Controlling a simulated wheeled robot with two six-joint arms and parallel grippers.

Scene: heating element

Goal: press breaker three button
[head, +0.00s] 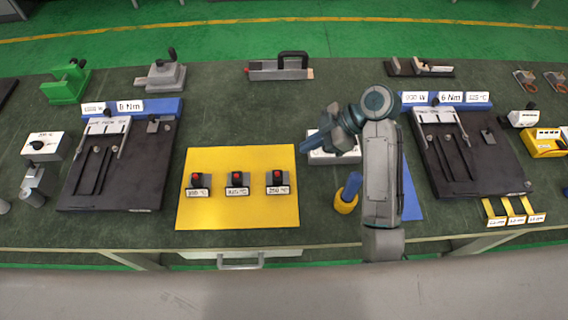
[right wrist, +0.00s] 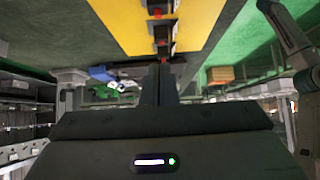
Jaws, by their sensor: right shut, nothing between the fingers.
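Three black breakers with red buttons stand in a row on a yellow mat (head: 240,212): the left breaker (head: 199,181), the middle breaker (head: 237,180) and the right breaker (head: 278,179). Each has a small white label in front, hard to read. My right gripper (head: 304,148) is shut and empty. It points left, near the mat's upper right corner and apart from the breakers. In the right wrist view its shut fingers (right wrist: 160,84) point toward the row of red buttons (right wrist: 157,13). My left gripper is not in view.
A dark fixture board (head: 85,195) lies left of the mat, another (head: 470,180) to the right. A white box (head: 320,157) and a blue-and-yellow cylinder (head: 347,195) stand near my right arm. A grey block with a black handle (head: 280,70) is at the back.

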